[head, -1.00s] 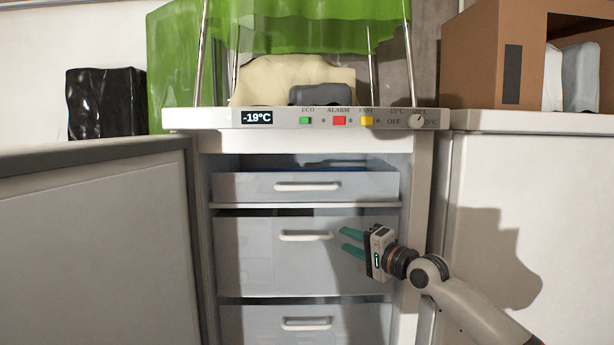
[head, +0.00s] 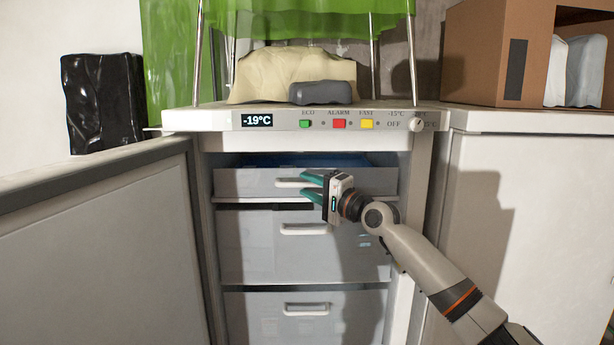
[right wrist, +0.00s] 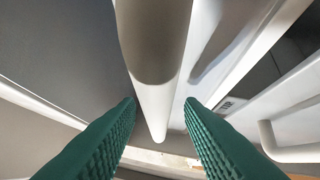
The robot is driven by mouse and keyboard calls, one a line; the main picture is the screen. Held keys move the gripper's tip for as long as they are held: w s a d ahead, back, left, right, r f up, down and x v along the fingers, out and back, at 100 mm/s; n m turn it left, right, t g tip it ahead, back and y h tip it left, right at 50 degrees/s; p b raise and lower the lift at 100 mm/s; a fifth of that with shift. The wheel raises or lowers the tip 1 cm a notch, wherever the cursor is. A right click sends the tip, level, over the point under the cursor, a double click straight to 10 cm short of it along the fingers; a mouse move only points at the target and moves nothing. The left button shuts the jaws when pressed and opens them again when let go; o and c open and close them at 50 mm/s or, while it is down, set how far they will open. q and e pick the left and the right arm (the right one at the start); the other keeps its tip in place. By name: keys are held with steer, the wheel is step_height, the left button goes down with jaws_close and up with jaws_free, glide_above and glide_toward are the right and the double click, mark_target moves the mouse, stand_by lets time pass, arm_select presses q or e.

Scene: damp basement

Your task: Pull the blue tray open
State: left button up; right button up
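A freezer stands open with several pale grey-blue drawers. Behind the upper edge of the top drawer (head: 242,183) a strip of blue (head: 265,160) shows, likely the blue tray or its inside; most of it is hidden. The top drawer's white handle (head: 288,183) also shows in the right wrist view (right wrist: 158,85), running between my green fingers. My right gripper (head: 306,187) is open at the right part of this handle. In the right wrist view its fingertips (right wrist: 161,103) lie either side of the handle, with gaps visible. My left gripper is not in view.
Below are a middle drawer (head: 250,255) and a lower drawer (head: 255,320) with similar handles. A control panel (head: 280,120) overhangs the drawers.

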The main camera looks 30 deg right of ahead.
steer(key=shift+w+a+r, duration=0.15)
steer(key=shift+w+a, duration=0.05)
steer(key=shift+w, duration=0.35)
jaws_close()
